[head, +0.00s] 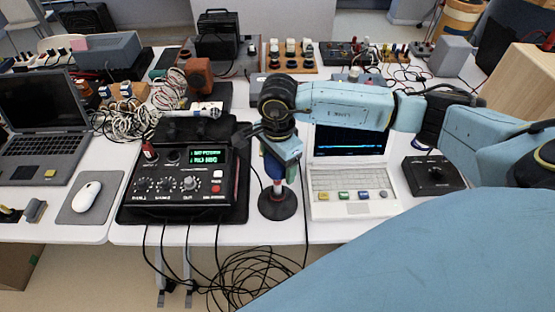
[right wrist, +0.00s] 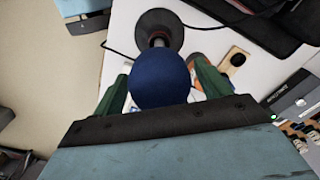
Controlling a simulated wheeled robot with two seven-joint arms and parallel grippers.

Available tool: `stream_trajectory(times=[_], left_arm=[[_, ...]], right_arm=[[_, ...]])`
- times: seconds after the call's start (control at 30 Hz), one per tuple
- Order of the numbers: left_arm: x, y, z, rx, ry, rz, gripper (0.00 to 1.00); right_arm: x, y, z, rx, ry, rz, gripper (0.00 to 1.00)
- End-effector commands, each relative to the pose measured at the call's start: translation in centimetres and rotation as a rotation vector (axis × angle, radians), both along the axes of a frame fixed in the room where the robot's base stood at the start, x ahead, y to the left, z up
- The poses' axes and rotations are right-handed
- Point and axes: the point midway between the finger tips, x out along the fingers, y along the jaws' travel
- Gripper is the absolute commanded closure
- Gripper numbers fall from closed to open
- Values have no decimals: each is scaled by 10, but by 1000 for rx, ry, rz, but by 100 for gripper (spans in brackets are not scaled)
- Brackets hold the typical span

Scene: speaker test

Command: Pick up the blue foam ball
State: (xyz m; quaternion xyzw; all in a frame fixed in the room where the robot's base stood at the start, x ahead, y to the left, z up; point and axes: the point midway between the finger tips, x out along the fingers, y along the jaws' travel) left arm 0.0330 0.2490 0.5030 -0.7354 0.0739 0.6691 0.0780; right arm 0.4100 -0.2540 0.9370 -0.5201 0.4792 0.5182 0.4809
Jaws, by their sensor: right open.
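The blue foam ball (right wrist: 160,80) shows large in the right wrist view, between the two green fingers of my right gripper (right wrist: 162,74). The fingers are open, one on each side of the ball, and whether either touches it is not clear. In the head view the ball (head: 273,168) is mostly hidden behind my right gripper (head: 279,165). A round dark base (head: 278,206) stands on the table below the ball, and this base (right wrist: 160,28) also shows beyond the ball in the wrist view. My left gripper is not in view.
A black device with a lit green display (head: 185,187) stands left of the base. An open white laptop (head: 345,208) stands close on the right, with a black box (head: 434,175) beyond it. Cables (head: 240,280) hang over the table's front edge.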

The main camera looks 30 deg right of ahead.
Motion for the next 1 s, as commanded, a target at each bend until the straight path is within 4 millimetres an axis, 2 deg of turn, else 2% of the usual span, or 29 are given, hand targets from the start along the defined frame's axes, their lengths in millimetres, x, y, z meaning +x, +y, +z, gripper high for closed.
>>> stream_trajectory(times=[0.1, 0.43, 0.77, 0.87, 1.0], left_arm=[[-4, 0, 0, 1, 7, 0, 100], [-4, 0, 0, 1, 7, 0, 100], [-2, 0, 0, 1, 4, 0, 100], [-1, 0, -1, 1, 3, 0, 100], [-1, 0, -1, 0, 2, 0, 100]], right_arm=[[0, 0, 0, 0, 0, 0, 24], [0, 0, 0, 0, 1, 0, 67], [0, 0, 4, 0, -1, 0, 68], [1, 0, 16, 1, -4, 1, 68], [1, 0, 45, 0, -5, 0, 68]])
